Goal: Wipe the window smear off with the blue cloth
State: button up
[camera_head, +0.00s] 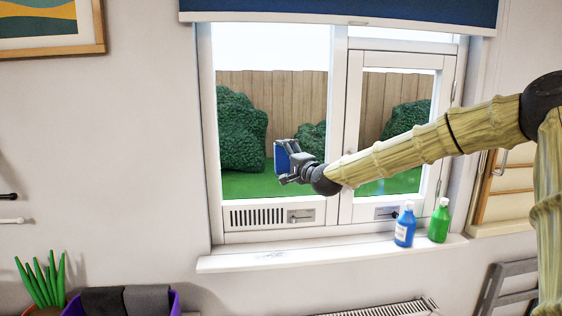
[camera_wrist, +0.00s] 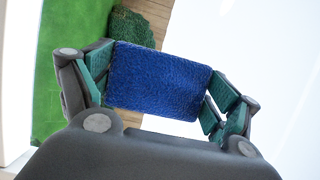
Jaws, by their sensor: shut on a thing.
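My gripper (camera_head: 291,165) is in front of the left window pane (camera_head: 290,110), at its lower middle. It is shut on the blue cloth (camera_head: 281,157). In the wrist view the blue cloth (camera_wrist: 158,80) is a flat, textured rectangle between the two fingers of my gripper (camera_wrist: 160,85). In the head view the cloth faces away to the left, and I cannot tell whether it touches the glass. I make out no clear smear on the left pane. A small pale patch (camera_head: 380,183) shows low in the right pane, partly near my arm; I cannot tell what it is.
A blue bottle (camera_head: 405,226) and a green bottle (camera_head: 439,221) stand at the right of the windowsill (camera_head: 330,250). The sill's left part is mostly clear. A purple container (camera_head: 174,303) with dark cloths and a green plant (camera_head: 42,280) are lower left. A radiator (camera_head: 390,309) is below.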

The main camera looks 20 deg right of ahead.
aim_at(242, 158)
jog(key=s+d+b, duration=0.1)
jog(key=s+d, duration=0.1)
jog(key=d, duration=0.4)
jog(key=shift+d+b, duration=0.4)
dwell(0.4)
jog(key=shift+a, duration=0.2)
jog(key=shift+w+a+f+b, duration=0.1)
jog(key=shift+w+a+b, duration=0.15)
jog(key=shift+a, duration=0.55)
jog(key=shift+w+a+r+b, duration=0.1)
jog(key=shift+w+a+b, duration=0.15)
jog(key=shift+a, duration=0.6)
jog(key=shift+w+a+f+b, duration=0.15)
jog(key=shift+w+a, duration=0.15)
jog(key=shift+a, duration=0.5)
jog(key=shift+w+a+r, duration=0.1)
jog(key=shift+w+a, duration=0.1)
jog(key=shift+a, duration=0.4)
jog(key=shift+w+a+r, duration=0.1)
jog(key=shift+w+a, duration=0.05)
jog(key=shift+a, duration=0.4)
jog(key=shift+w+a+b, duration=0.4)
jog(key=shift+w+a, duration=0.1)
jog(key=shift+a, duration=1.35)
jog(key=shift+w+a+b, duration=0.45)
jog(key=shift+w+a, duration=0.1)
jog(key=shift+a, duration=1.25)
jog(key=shift+w+a+b, duration=0.4)
jog(key=shift+w+a, duration=0.1)
jog(key=shift+a, duration=1.35)
